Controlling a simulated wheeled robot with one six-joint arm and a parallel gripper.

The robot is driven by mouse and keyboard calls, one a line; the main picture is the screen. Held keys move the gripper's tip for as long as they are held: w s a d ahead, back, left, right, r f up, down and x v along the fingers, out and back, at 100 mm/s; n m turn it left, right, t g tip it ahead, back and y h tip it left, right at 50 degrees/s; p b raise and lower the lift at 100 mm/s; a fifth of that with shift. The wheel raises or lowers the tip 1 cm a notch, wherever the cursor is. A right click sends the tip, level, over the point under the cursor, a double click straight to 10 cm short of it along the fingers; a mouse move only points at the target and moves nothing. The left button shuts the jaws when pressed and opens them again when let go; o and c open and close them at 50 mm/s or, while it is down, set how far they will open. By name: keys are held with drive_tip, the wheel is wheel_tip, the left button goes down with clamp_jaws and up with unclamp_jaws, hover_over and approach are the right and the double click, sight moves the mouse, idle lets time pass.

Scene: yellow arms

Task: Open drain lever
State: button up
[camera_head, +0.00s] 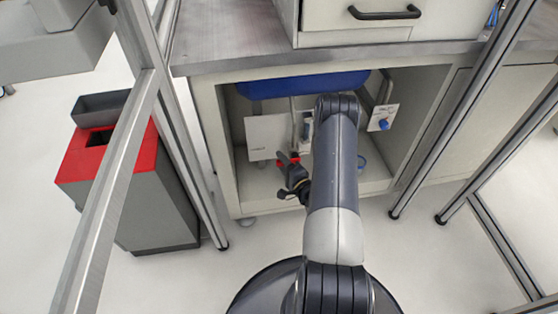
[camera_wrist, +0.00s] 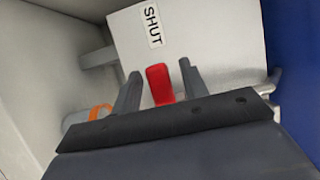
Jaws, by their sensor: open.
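The drain lever is a red handle (camera_wrist: 160,84), seen in the wrist view in front of a pale panel (camera_wrist: 195,40) with a label reading SHUT. My gripper (camera_wrist: 159,72) is open, with one dark finger on each side of the red handle. Gaps show between the handle and both fingers. The handle's lower part is hidden behind the gripper body. In the head view my gripper (camera_head: 289,164) is inside the open cabinet under the counter, left of my forearm, with small red parts at its tip.
A blue basin (camera_head: 300,85) hangs under the counter (camera_head: 230,45). A white card (camera_head: 266,136) and a panel with a blue knob (camera_head: 382,118) flank the pipes. The cabinet's left wall (camera_head: 217,140) is close. An orange-ringed pipe (camera_wrist: 98,112) lies left of my gripper.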

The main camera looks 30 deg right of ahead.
drive_tip(key=shift+w, duration=1)
drive_tip(key=shift+a, duration=0.1)
clamp_jaws()
